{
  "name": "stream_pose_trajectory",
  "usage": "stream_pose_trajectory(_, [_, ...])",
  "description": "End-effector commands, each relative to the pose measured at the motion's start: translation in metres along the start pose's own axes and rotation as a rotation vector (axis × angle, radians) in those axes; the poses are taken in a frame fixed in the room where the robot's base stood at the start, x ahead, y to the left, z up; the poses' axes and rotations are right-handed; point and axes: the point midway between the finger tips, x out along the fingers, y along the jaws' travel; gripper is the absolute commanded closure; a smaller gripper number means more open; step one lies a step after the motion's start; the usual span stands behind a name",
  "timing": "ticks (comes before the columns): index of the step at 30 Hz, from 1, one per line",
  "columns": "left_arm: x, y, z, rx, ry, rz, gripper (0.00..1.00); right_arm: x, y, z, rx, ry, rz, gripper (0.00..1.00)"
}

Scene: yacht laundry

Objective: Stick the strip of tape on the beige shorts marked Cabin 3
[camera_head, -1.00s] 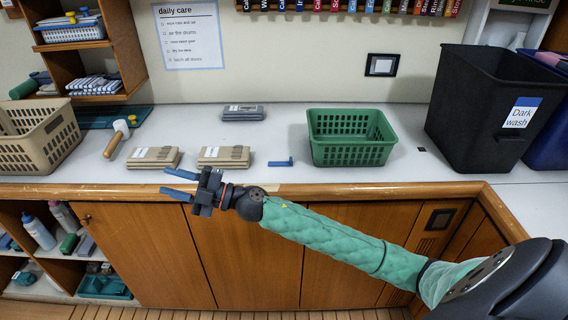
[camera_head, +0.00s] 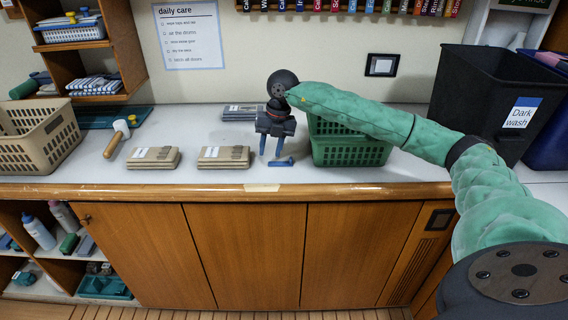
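Two folded beige garments lie side by side on the counter, a left one (camera_head: 153,158) and a right one (camera_head: 222,158). Each has a small label whose writing is too small to read, so I cannot tell which is Cabin 3. My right gripper (camera_head: 271,153) points down over the counter, behind the strip and right of the right beige garment. Its blue fingers are apart with nothing visible between them. A small blue object (camera_head: 283,162) lies close by its fingertips. My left gripper is out of view.
A black Dark wash bin (camera_head: 480,105), a beige basket (camera_head: 38,140) and a wooden-handled tool (camera_head: 115,140) also stand or lie on the counter.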

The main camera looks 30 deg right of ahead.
Motion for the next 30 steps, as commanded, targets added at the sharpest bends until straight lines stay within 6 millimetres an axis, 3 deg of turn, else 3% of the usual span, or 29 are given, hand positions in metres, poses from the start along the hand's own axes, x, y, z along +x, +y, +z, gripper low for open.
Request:
stream_pose_trajectory(3, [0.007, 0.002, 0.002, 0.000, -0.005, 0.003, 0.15, -0.026, -0.036, 0.018, 0.070, -0.043, -0.126, 0.65])
stream_pose_trajectory(8, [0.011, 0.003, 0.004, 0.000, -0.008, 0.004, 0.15, -0.040, -0.057, 0.027, 0.116, -0.065, -0.201, 0.65])
stream_pose_trajectory(23, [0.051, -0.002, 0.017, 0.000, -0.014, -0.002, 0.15, -0.013, -0.064, 0.027, 0.118, -0.066, -0.204, 0.65])
stream_pose_trajectory(30, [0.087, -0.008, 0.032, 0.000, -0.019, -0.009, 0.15, 0.002, -0.067, 0.025, 0.118, -0.064, -0.204, 0.65])
